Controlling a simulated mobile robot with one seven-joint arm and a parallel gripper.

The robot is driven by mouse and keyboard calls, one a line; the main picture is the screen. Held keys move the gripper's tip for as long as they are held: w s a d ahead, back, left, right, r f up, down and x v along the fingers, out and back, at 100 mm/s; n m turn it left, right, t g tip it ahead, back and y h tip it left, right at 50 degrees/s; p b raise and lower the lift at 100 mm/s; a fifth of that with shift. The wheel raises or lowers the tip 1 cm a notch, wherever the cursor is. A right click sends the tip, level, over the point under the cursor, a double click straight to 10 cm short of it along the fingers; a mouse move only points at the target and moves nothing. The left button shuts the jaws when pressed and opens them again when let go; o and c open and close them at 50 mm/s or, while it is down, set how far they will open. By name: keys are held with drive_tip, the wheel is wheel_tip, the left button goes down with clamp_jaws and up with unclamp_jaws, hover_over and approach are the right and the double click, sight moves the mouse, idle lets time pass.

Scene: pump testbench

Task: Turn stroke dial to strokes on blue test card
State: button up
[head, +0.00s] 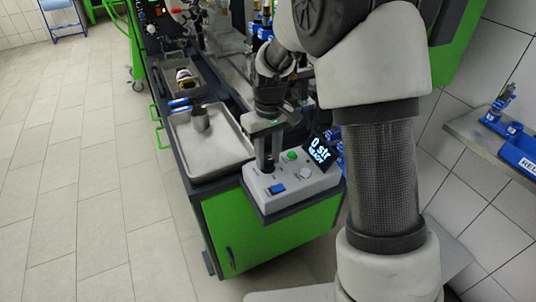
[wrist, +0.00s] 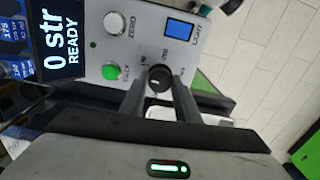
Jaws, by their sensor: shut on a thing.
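The control box (head: 262,193) stands on the corner of the bench. Its dark display (head: 320,150) reads "0 str READY"; the display also shows in the wrist view (wrist: 62,40). My gripper (head: 265,162) reaches down onto the box. In the wrist view, its two fingers (wrist: 159,92) are shut on the small black dial (wrist: 158,78), one on each side. A pale mark shows on the dial; the labels around it are too small to read surely. I cannot make out a blue test card for certain in either view.
The box also carries a green button (wrist: 112,71), a white button (wrist: 113,22) marked ZERO and a blue switch (wrist: 179,30) marked LIGHT. A metal tray (head: 215,160) with a metal cup (head: 200,119) lies left of the box. Floor at the left is clear.

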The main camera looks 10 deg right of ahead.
sight(269, 159)
drive_tip(key=n+p, duration=0.1)
drive_tip(key=n, duration=0.5)
drive_tip(key=shift+n+p, duration=0.3)
drive_tip(key=shift+p, duration=0.05)
idle(0.5)
drive_tip(key=o, duration=1)
drive_tip(key=shift+o, duration=0.2)
drive_tip(key=shift+r, duration=0.1)
wheel_tip(269, 159, up, 17)
drive_tip(key=p, duration=0.2)
drive_tip(key=shift+w+r, duration=0.15)
drive_tip(key=shift+w, duration=0.05)
drive_tip(key=shift+d, duration=0.1)
